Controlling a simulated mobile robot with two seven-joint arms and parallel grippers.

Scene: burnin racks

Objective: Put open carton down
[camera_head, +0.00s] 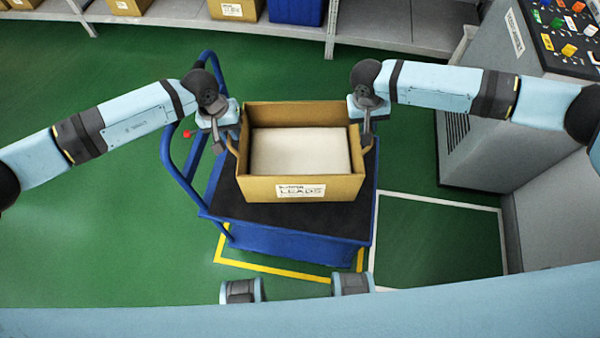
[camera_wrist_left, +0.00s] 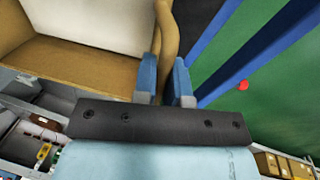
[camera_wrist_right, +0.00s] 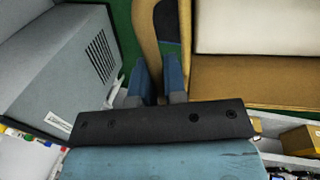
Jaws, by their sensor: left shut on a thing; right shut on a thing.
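The open carton (camera_head: 255,188) is a brown box with a "LEADS" label on its front and a white block (camera_head: 300,150) inside. It is over the dark top of a blue cart (camera_head: 350,215); I cannot tell whether it touches the top. My left gripper (camera_head: 232,142) is shut on the carton's left wall, and its blue fingers (camera_wrist_left: 168,82) pinch that wall in the left wrist view. My right gripper (camera_head: 364,142) is at the right wall, and its fingers (camera_wrist_right: 160,82) are shut on it in the right wrist view.
The cart's blue handle (camera_head: 170,160) is at the left. A grey cabinet (camera_head: 490,135) with colored pieces on top stands at the right. A shelf (camera_head: 380,30) with boxes and a blue bin (camera_head: 296,10) runs along the back. Yellow and white lines mark the green floor.

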